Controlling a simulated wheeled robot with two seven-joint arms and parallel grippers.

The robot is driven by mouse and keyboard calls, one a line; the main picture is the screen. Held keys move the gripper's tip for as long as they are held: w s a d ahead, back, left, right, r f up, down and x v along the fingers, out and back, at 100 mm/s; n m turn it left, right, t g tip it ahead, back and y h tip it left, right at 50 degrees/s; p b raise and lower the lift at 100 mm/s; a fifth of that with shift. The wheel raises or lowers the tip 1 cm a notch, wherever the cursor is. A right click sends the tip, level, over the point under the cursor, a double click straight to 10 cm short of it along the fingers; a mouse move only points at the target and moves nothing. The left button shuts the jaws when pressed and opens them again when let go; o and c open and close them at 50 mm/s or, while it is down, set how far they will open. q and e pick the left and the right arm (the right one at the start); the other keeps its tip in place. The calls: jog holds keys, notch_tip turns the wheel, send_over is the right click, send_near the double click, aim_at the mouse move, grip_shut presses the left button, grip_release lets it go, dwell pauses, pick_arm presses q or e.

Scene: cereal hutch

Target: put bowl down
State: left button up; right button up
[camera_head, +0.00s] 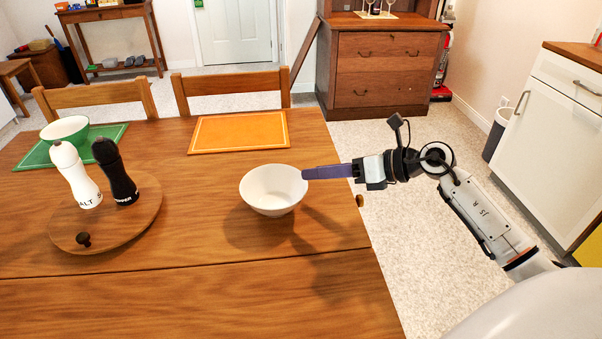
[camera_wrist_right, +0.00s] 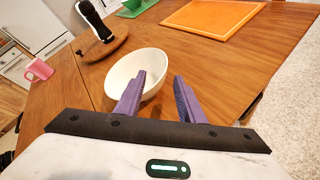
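The white bowl (camera_head: 268,199) is upright at the right part of the wooden table (camera_head: 190,250), with its shadow to the lower left. I cannot tell for certain whether its base touches the tabletop. My right gripper (camera_head: 306,173) reaches in from the right, its purple fingers at the bowl's right rim. In the right wrist view the fingers (camera_wrist_right: 160,84) stand apart, with a clear gap. The left finger there overlaps the bowl (camera_wrist_right: 122,70), and the right finger is beyond its rim. My left gripper is not in view.
A round wooden board (camera_head: 140,228) carries a white salt mill (camera_head: 77,178) and a black pepper mill (camera_head: 116,175). An orange mat (camera_head: 240,132) lies behind the white bowl. The front of the table is clear.

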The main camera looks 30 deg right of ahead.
jog(key=shift+v, duration=1.4)
